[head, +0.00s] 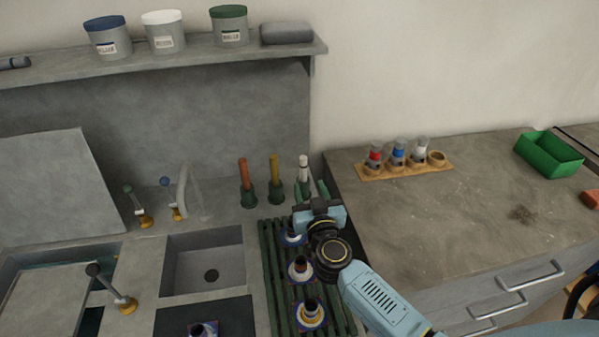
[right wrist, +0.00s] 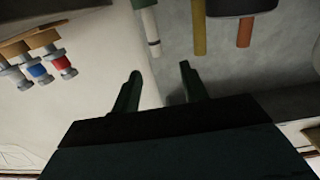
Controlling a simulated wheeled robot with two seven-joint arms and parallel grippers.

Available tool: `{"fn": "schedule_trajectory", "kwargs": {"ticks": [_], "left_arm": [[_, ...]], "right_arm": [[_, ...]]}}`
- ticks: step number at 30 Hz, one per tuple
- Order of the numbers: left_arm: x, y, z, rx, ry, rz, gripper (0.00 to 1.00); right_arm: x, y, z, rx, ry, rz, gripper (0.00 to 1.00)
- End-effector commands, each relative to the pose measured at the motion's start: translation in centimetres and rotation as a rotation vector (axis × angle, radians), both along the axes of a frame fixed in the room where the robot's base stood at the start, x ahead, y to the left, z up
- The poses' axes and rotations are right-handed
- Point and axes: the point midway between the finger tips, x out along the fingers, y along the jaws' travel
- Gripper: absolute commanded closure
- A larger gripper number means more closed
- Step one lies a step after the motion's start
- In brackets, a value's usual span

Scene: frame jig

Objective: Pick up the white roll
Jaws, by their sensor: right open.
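The white roll (head: 303,168) stands upright in a dark green holder at the back of the counter, right of a yellow roll (head: 274,166) and an orange-brown roll (head: 243,172) in similar holders. My right gripper (head: 313,190) is open just in front of the white roll, partly covering its holder. In the right wrist view, which is upside down, the white roll (right wrist: 151,30) shows beyond the gap between my two green fingers (right wrist: 160,76). Nothing is between the fingers, and the roll is apart from them. My left gripper is not in view.
A green slatted rack (head: 270,265) with several dark-topped pieces lies under my right arm. A sink (head: 205,250) and taps are to the left. A wooden rack (head: 375,174) with red, blue and white bottles stands right. A shelf (head: 180,57) with tubs is above.

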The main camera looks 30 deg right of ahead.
Motion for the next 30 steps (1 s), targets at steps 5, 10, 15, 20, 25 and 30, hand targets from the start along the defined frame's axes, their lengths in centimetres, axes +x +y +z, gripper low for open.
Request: {"fn": "schedule_trajectory", "kwargs": {"ticks": [5,10,15,20,25,30], "left_arm": [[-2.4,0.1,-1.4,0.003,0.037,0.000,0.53],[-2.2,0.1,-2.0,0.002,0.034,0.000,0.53],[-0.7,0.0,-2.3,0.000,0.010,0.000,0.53],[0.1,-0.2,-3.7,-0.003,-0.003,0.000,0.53],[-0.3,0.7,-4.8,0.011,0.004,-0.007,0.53],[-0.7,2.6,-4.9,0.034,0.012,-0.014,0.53]], "right_arm": [[3.6,-0.9,-0.1,-0.001,-0.004,0.001,0.56],[5.8,-1.6,-0.1,-0.001,-0.002,0.000,0.56],[6.7,-1.9,-0.1,0.000,-0.002,0.001,0.56],[8.6,-2.8,-0.6,0.001,-0.004,0.000,0.56],[10.7,-3.5,-0.5,-0.001,-0.003,0.000,0.56],[11.3,-3.6,-0.4,0.000,-0.002,0.002,0.56]]}}
